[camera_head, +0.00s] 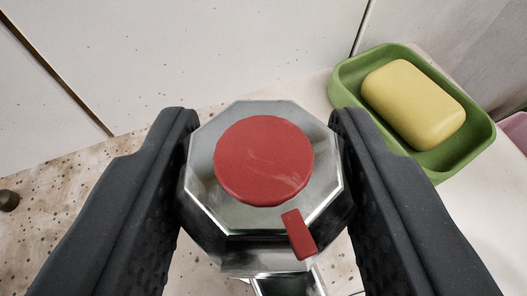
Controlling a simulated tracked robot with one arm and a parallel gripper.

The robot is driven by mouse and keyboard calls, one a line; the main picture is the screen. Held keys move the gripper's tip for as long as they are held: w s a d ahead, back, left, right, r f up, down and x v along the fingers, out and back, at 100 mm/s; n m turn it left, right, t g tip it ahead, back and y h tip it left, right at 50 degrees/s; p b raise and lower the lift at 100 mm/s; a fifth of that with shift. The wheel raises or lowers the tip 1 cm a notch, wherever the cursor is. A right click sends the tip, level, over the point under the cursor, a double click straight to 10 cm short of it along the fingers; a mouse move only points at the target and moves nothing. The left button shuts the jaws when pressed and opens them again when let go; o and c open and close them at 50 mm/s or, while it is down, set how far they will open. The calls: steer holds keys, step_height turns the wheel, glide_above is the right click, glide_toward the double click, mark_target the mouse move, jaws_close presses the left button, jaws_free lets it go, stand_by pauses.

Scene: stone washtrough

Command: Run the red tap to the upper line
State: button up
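The red tap (264,160) shows from above as an octagonal metal knob with a round red cap and a small red marker (299,234) on its lower right side. My gripper (262,130) has one dark finger on each side of the knob. The fingers look close against the knob's left and right sides; actual contact is hard to confirm. Part of a metal spout (288,284) shows below the knob. No upper line, vessel or water is in view.
A green soap dish (345,83) with a yellow soap bar (413,103) stands close by at the upper right. A pale tiled wall (190,50) rises behind the tap. A small dark round object (8,200) is at the left edge. Speckled stone (70,215) lies below.

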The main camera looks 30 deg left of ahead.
steer(key=shift+a, duration=0.1)
steer(key=shift+c, duration=0.6)
steer(key=shift+d, duration=0.25)
steer(key=shift+a, duration=0.15)
